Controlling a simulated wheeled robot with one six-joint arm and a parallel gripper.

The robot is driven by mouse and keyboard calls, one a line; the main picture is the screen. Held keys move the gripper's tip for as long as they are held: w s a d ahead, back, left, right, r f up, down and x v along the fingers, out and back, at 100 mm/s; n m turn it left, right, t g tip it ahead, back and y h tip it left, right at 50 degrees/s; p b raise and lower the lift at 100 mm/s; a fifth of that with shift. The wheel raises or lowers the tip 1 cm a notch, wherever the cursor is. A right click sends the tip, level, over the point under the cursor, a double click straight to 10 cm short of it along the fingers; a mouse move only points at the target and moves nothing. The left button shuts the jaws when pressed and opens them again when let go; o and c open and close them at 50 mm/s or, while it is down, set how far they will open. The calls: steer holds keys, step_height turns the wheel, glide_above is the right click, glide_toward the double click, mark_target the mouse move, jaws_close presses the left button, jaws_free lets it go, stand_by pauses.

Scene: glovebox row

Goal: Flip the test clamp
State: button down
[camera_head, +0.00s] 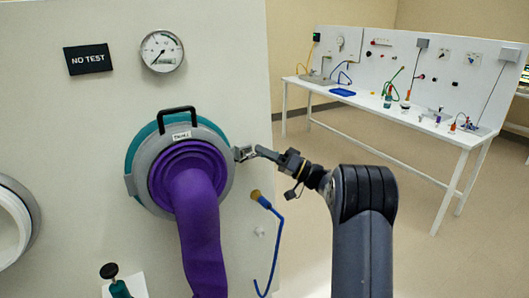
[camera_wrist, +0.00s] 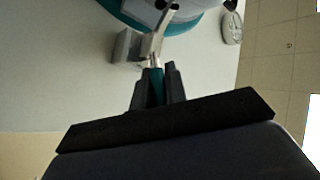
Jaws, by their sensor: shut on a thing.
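The test clamp (camera_head: 242,154) is a small metal clamp on the right edge of the grey port ring (camera_head: 226,148). The purple sleeve (camera_head: 196,215) hangs out of this port. In the wrist view the clamp shows as a metal block (camera_wrist: 125,46) with a lever and a teal grip (camera_wrist: 156,84). My gripper (camera_head: 262,152) reaches the clamp from the right. In the wrist view my gripper (camera_wrist: 155,72) has its dark fingers shut on the teal grip, one on each side. The fingers hide part of the grip.
A black NO TEST sign (camera_head: 88,59) and a gauge (camera_head: 162,51) are on the panel above the port. A blue hose (camera_head: 276,240) with a yellow end hangs just below my gripper. A white bench (camera_head: 400,112) stands at the back right, with open floor before it.

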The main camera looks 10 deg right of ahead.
steer(key=shift+r, duration=0.1)
steer(key=c, duration=1.4)
jaws_free()
steer(key=shift+c, duration=0.2)
steer(key=b+v, duration=0.3)
steer(key=v, duration=0.7)
steer(key=shift+d+f, duration=0.25)
steer(key=shift+d, duration=0.1)
steer(key=shift+s, duration=0.1)
